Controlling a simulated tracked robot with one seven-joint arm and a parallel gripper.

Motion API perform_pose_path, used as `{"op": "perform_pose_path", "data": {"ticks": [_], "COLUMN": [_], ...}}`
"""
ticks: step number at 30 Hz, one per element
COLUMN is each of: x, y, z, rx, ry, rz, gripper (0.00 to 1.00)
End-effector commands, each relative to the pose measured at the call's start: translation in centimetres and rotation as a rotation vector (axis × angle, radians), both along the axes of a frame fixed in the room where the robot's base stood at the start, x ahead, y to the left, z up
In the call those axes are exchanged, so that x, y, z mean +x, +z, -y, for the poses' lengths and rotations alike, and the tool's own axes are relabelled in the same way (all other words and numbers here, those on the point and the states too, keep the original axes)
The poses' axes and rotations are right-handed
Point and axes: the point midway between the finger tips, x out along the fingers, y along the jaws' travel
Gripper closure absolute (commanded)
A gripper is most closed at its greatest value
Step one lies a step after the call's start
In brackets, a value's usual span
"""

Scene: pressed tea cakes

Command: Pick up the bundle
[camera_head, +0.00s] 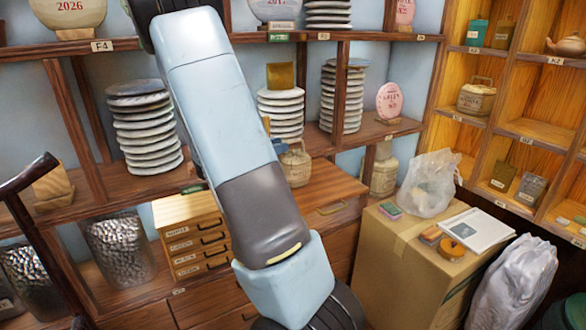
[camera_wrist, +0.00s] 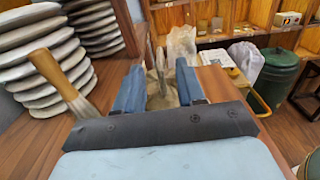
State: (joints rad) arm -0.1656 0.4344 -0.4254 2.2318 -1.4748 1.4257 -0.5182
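The bundle appears to be the tan, wrapped-looking piece (camera_head: 295,165) with a loop on top, standing on the wooden counter beside my arm in the head view. In the wrist view, the bundle (camera_wrist: 161,100) shows ahead, between the two blue fingers of my gripper (camera_wrist: 159,78). The fingers are spread wide, one on each side of it in the picture. I cannot tell whether either finger touches it. In the head view, my arm hides most of the gripper and part of the bundle's left side.
Stacks of pale tea cakes (camera_head: 145,127) stand on the shelves; close stacks (camera_wrist: 45,60) line the left in the wrist view. A wooden-handled tool (camera_wrist: 62,83) is near the left finger. A cardboard box (camera_head: 400,265) with a plastic bag (camera_head: 430,183) stands to the right.

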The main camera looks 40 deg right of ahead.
Motion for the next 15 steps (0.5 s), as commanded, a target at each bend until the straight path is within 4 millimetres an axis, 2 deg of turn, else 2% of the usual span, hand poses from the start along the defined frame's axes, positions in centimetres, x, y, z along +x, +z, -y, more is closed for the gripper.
{"op": "perform_pose_path", "data": {"ticks": [10,15], "x": [-0.4,-0.8], "y": [0.0,0.0], "z": [1.9,4.1], "rx": [0.001,0.001], "ry": [-0.001,-0.003], "rz": [0.000,0.000], "gripper": [0.61,0.61]}}
